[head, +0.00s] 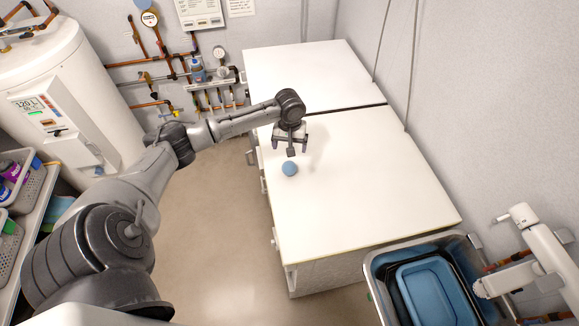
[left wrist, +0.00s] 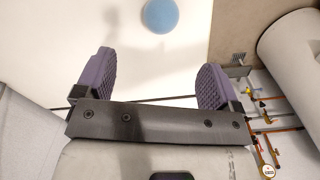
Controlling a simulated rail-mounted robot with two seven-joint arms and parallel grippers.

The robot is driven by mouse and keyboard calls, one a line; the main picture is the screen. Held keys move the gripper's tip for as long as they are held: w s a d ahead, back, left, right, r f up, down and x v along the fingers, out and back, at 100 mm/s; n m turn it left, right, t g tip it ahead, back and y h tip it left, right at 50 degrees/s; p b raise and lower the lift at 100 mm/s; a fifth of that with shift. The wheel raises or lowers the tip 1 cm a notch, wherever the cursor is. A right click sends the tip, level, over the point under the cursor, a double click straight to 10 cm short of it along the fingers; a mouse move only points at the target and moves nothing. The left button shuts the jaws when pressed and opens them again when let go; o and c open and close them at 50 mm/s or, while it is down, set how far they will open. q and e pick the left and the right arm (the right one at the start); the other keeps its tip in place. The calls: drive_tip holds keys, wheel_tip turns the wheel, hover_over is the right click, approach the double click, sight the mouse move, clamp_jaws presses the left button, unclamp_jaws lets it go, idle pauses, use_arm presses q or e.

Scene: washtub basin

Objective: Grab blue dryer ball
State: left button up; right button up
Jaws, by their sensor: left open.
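A small blue dryer ball (head: 290,169) rests on the white countertop (head: 345,200), near its left edge in the head view. It also shows at the top of the left wrist view (left wrist: 160,14), partly cut off by the frame's edge. My left gripper (head: 291,147) is over the countertop just behind the ball in the head view. Its two purple padded fingers (left wrist: 155,80) are spread apart with nothing between them. The ball lies beyond the fingertips, apart from them. My right gripper is not in view.
A metal basin (head: 375,280) with blue and black tubs (head: 437,290) stands at the front right. A white water heater (head: 65,90) and shelves with baskets (head: 25,185) are at left. Pipes (head: 195,75) line the back wall. Most of the countertop is clear.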

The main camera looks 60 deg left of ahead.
sight(289, 163)
use_arm(q)
drive_tip(key=shift+n, duration=0.5)
drive_tip(key=f, duration=1.3)
drive_tip(key=shift+a+f, duration=0.25)
drive_tip(key=shift+f, duration=0.05)
drive_tip(key=shift+c, duration=0.3)
drive_tip(key=c, duration=1)
drive_tip(key=shift+o, duration=0.2)
drive_tip(key=shift+r, duration=0.15)
